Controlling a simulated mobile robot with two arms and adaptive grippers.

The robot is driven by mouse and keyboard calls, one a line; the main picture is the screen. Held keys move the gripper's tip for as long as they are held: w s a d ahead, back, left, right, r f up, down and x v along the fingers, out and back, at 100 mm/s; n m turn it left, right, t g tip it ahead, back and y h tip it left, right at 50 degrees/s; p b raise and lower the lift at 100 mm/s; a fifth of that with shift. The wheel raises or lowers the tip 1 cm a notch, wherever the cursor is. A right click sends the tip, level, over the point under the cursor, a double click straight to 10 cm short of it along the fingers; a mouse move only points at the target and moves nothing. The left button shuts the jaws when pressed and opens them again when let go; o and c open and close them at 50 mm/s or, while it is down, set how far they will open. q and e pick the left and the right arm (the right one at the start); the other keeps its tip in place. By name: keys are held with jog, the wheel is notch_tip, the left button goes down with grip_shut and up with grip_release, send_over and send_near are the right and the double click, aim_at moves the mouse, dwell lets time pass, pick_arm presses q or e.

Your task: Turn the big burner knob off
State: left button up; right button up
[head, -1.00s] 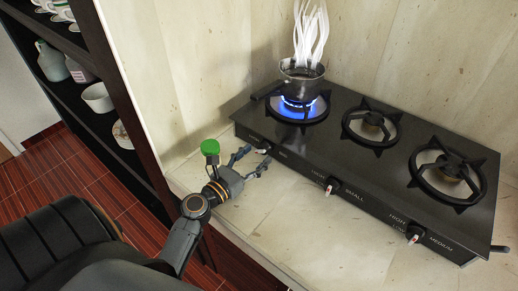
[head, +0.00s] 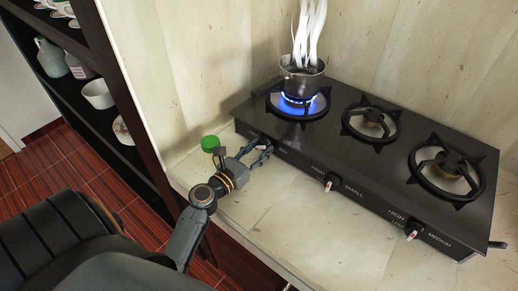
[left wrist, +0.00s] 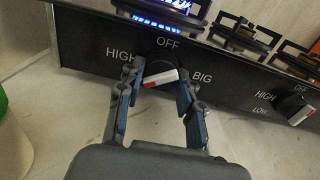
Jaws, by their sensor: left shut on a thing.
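The big burner knob (left wrist: 162,76) sits on the stove's front panel between the HIGH and BIG labels, with OFF above it, in the left wrist view. Its white bar is slanted, with the red end at the left. My left gripper (left wrist: 160,83) has a finger on each side of the knob and is shut on it. In the head view the left gripper (head: 263,148) is at the stove's left front and hides most of this knob. Blue flame burns under the pot (head: 302,78) on the left burner (head: 298,106). My right gripper is not in view.
The black stove (head: 345,165) also has a middle knob (head: 330,181) and a right knob (head: 413,230), both apart from my gripper. A green-topped object (head: 210,143) is close beside my left wrist. The counter (head: 310,225) in front is clear. Dark shelves stand at left.

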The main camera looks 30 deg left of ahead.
pick_arm(q)
jog(key=m+b, duration=0.1)
jog(key=m, duration=0.2)
jog(key=shift+f+b, duration=0.1)
jog(key=shift+b, duration=0.2)
jog(key=m+b, duration=0.1)
jog(key=m, duration=0.2)
jog(key=shift+m, duration=0.4)
jog(key=m+b, duration=0.1)
jog(key=m, duration=0.2)
jog(key=shift+a+m, duration=0.1)
jog(key=shift+m, duration=0.2)
jog(key=m, duration=0.3)
jog(key=shift+m, duration=0.4)
jog(key=m, duration=0.4)
jog(key=shift+r, duration=0.25)
jog(key=m+p, duration=0.1)
jog(key=m, duration=0.2)
jog(key=shift+m, duration=0.4)
jog(key=shift+m+p, duration=0.55)
jog(key=shift+m, duration=0.85)
